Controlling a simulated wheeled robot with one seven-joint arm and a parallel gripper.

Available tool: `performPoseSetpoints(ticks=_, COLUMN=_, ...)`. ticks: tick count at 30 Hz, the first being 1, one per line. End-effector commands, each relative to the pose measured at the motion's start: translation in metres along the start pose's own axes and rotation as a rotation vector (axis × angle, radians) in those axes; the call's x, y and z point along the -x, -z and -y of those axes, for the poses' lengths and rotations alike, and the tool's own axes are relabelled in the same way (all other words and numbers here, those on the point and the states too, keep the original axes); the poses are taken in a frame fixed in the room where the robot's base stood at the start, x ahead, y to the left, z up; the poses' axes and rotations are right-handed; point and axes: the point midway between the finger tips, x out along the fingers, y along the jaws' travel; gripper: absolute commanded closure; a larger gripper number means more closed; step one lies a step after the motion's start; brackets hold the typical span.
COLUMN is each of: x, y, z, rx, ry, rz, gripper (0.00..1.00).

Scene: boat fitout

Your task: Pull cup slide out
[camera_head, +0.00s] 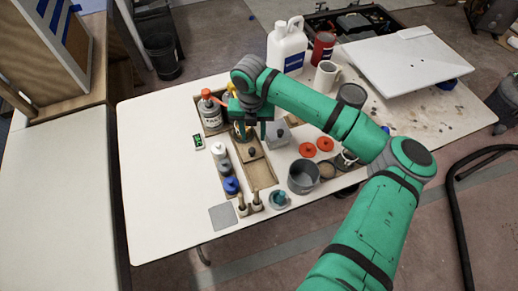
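A light wooden tray (261,174) with narrow compartments lies on the white table. A dark round knob (252,151) stands up from a wooden piece in its middle, which may be the cup slide; I cannot tell for sure. My gripper (243,137) points down over the back part of this tray, just behind the knob. A brownish round thing shows at its fingertips, partly hidden by them. Whether the fingers touch or hold it cannot be seen. My green arm reaches in from the lower right.
Bottles with red and yellow tops (211,113) stand left of my gripper. A grey metal pot (302,177), orange lids (325,144), a white jug (287,47) and a cream mug (326,76) stand to the right and behind. The table's left side (155,190) is clear.

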Motion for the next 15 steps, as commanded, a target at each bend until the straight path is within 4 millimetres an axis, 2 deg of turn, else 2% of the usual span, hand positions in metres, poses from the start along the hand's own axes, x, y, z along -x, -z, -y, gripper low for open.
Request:
performPoseSetpoints(ticks=5, x=-0.008, y=0.001, z=-0.011, rx=0.02, ry=-0.017, rz=-0.012, gripper=0.61)
performPoseSetpoints(ticks=15, x=-0.065, y=0.002, z=-0.011, rx=0.017, ry=-0.016, rz=-0.011, gripper=0.61)
